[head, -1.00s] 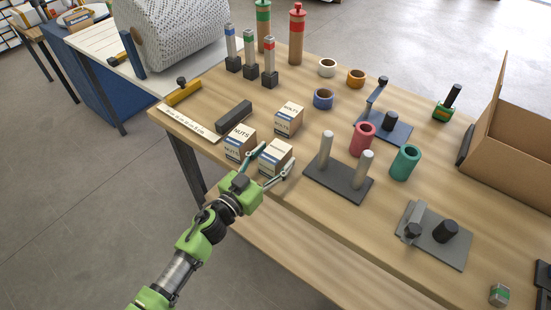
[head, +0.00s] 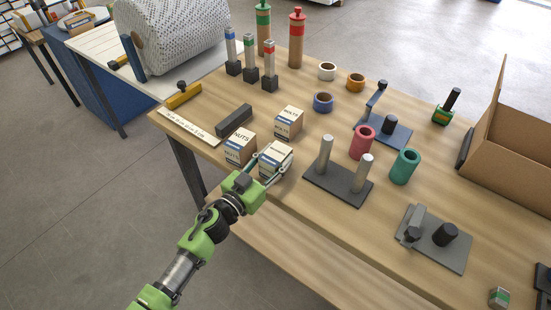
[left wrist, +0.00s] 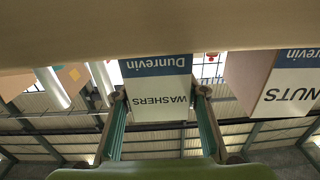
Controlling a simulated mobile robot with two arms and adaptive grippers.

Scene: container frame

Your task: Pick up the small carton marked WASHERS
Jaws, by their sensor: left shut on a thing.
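The small carton marked WASHERS (head: 276,160) is near the front edge of the wooden table, white with a blue band and brown sides. In the left wrist view the WASHERS carton (left wrist: 158,95) appears upside down between the two fingers. My left gripper (head: 264,168) is shut on it, one finger along each side; the fingers also show in the left wrist view (left wrist: 160,110). The carton seems to be at table height; I cannot tell if its base touches the table. My right gripper is not in view.
A NUTS carton (head: 239,148) stands close on the left, and another carton (head: 288,123) stands behind. A dark block (head: 234,120) lies behind the NUTS carton. A dark plate with two pale posts (head: 338,184) is close on the right. The table (head: 330,235) is clear in front of that plate.

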